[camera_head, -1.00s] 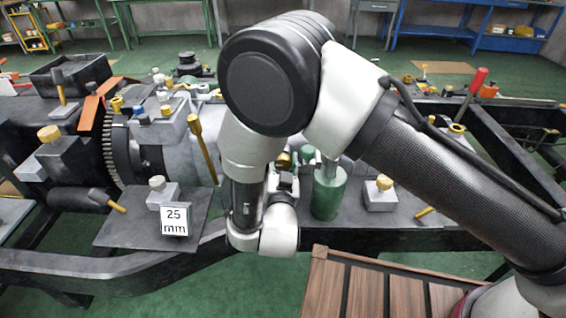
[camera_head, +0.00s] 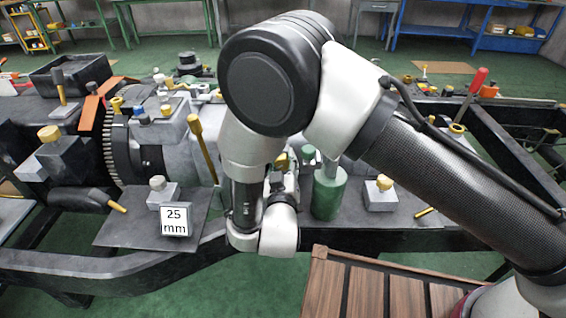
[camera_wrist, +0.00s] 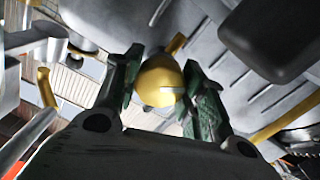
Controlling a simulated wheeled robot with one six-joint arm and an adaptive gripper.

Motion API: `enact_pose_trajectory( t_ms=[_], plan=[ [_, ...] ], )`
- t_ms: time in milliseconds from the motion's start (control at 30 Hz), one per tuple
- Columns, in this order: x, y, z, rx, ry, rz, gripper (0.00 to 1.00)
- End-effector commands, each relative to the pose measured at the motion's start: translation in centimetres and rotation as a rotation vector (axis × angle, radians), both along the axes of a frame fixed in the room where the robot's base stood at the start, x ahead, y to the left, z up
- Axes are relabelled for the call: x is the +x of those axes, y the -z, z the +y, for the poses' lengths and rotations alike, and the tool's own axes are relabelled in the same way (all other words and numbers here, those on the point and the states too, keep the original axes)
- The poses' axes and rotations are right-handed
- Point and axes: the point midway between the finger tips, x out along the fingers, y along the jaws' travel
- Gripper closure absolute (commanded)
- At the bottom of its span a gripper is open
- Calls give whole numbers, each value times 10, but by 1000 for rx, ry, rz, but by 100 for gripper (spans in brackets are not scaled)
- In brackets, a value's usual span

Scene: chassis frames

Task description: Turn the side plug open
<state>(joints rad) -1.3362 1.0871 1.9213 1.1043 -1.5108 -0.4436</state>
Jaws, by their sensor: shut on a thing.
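In the wrist view a rounded yellow knob (camera_wrist: 155,74), which I take to be the side plug, sits between the two dark green fingers of my gripper (camera_wrist: 163,92). The fingers are shut on it, one on each side. A pale slot or mark shows near its right edge. Grey metal of the machine lies behind it. In the head view my wrist and arm cover most of this spot, so the knob's grip cannot be made out there.
A green cylinder (camera_head: 328,195) stands close to the right of my wrist. A grey block with a yellow knob (camera_head: 380,196) is further right. At left are a toothed wheel (camera_head: 113,148), a slanting gold lever (camera_head: 203,150) and a plate marked 25 mm (camera_head: 174,221).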

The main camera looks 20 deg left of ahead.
Motion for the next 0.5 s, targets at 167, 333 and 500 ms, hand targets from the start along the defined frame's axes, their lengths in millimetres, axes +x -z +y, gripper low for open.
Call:
enact_pose_trajectory(
  t_ms=[167, 333, 500],
  plan=[
    [0, 0, 0, -162, -1, -39, 83],
    [-1, 1, 0, -320, -1, -76, 83],
    [-1, 1, 1, -475, -1, -114, 83]
  ],
)
